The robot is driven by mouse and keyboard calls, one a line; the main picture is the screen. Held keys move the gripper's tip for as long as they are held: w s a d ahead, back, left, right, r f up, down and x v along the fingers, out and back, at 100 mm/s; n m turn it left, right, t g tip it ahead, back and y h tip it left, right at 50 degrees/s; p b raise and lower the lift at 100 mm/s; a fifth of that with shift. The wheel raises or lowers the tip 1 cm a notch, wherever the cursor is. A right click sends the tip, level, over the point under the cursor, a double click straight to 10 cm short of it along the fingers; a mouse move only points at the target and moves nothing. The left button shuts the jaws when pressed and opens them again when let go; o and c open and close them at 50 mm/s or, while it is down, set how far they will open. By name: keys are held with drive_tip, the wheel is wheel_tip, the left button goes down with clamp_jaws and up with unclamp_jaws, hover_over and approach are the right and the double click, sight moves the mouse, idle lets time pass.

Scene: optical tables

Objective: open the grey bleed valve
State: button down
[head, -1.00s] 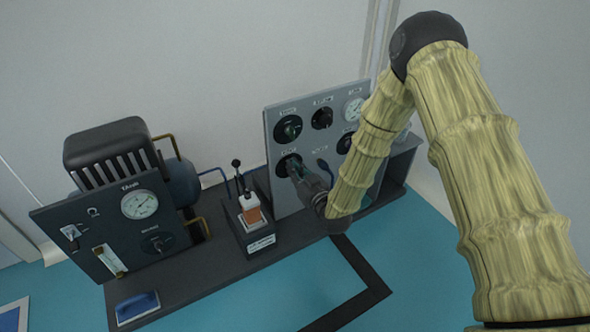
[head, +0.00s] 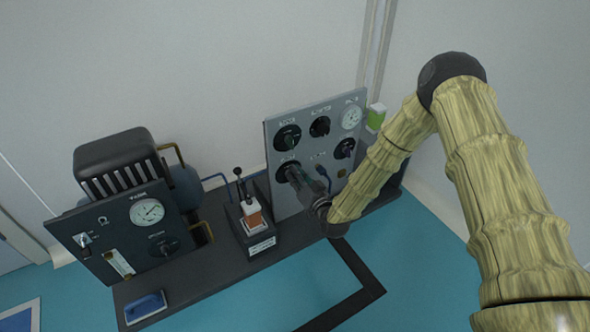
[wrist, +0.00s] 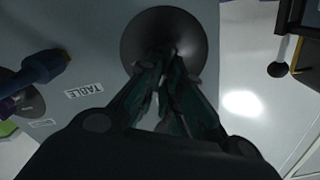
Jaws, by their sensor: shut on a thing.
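The grey upright panel (head: 273,150) carries several round black dials with knobs and a white gauge. My gripper (head: 296,174) reaches its lower-left dial (head: 283,166). In the wrist view, my gripper (wrist: 165,62) has both fingers closed on the knob at the centre of this dark round dial (wrist: 185,25). The fingers hide most of the knob, so its turn angle cannot be told. The small labels on the panel are too blurred in the head view to tell which dial is named bleed.
Left stand a dark panel (head: 95,225) with a gauge and a lever box (head: 254,232) with an orange-white block.

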drive_tip(key=shift+w+d+f+m+p, duration=0.15)
drive_tip(key=shift+f+m+p, duration=0.2)
drive_tip(key=shift+m, duration=1.65)
drive_tip(key=shift+s+d+f+m+p, duration=0.15)
drive_tip(key=shift+m+p, duration=0.25)
drive_tip(key=shift+m, duration=1.6)
drive_tip(key=shift+w+d+f+m+p, duration=0.15)
drive_tip(key=shift+f+m+p, duration=0.2)
drive_tip(key=shift+m, duration=1.65)
drive_tip(key=c, duration=1.6)
unclamp_jaws()
drive_tip(key=shift+a+r, duration=0.1)
